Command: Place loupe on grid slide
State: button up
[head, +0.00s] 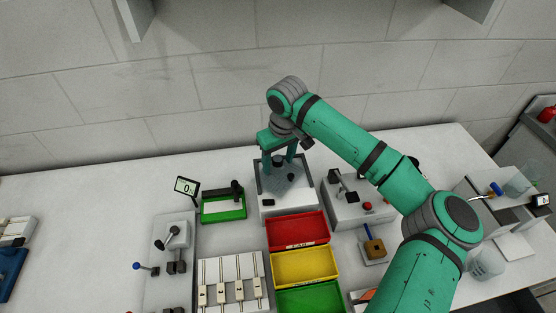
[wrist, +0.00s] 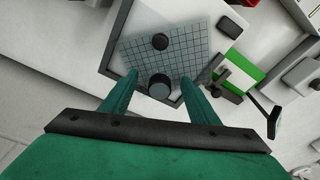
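The grid slide (wrist: 190,60) is a grey gridded plate lying in a pale, dark-rimmed tray; it also shows in the head view (head: 270,183). A short black cylinder with a grey top, which looks like the loupe (wrist: 159,87), stands upright at the grid's edge nearest my gripper. It shows in the head view too (head: 278,160). My gripper (wrist: 160,74) is open, with one finger on each side of the loupe and visible gaps between. In the head view my gripper (head: 278,153) points down over the tray's back part. The loupe's underside is hidden.
A black knob (wrist: 160,41) stands on the grid and a black block (wrist: 229,27) sits near the tray's edge. Beside the tray are a green-based device (head: 223,208), a grey fixture (head: 350,212) and a red bin (head: 297,230). The left bench has free room.

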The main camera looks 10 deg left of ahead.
aim_at(281, 169)
notch_tip(281, 169, up, 12)
jog(key=s+d, duration=0.1)
jog(key=shift+s, duration=0.15)
dwell(0.5)
jog(key=shift+d, duration=0.1)
